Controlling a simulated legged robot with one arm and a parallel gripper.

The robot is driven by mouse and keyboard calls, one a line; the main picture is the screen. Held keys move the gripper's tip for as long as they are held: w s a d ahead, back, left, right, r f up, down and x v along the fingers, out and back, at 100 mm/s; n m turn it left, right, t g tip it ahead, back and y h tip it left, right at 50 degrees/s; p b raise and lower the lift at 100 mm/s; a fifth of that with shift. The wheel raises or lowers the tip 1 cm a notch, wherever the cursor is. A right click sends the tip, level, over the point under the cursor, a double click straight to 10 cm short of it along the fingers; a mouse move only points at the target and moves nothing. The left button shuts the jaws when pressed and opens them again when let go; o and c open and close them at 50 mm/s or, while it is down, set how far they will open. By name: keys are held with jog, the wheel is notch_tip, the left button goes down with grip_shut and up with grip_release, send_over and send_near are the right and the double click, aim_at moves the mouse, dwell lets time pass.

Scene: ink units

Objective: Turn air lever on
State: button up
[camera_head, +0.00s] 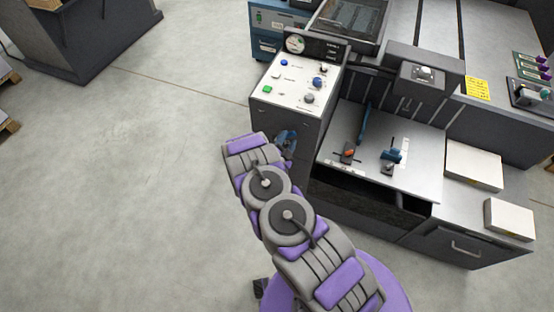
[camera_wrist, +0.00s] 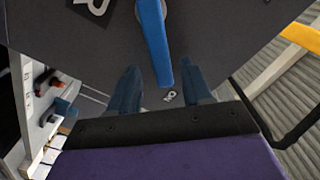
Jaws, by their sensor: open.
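The blue air lever (camera_wrist: 155,40) shows in the wrist view on a dark grey panel (camera_wrist: 90,45). It runs from the top edge down to the middle, slightly slanted. My gripper (camera_wrist: 159,68) is open, with one dark blue finger on each side of the lever's free end. Gaps show on both sides of the lever, so the fingers look apart from it. White marks sit on the panel at the upper left and just below the lever's tip. In the head view my arm hides most of the gripper at the side of the machine's control cabinet (camera_head: 306,125).
The control panel (camera_head: 290,82) with coloured buttons tops the cabinet. To its right is a metal work table (camera_head: 425,150) with blue and orange clamps and white blocks (camera_head: 473,166). The floor (camera_head: 110,190) on the left is clear.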

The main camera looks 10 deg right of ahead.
jog(key=v, duration=1.5)
jog(key=shift+s+a+p, duration=0.2)
jog(key=shift+a+p, duration=0.1)
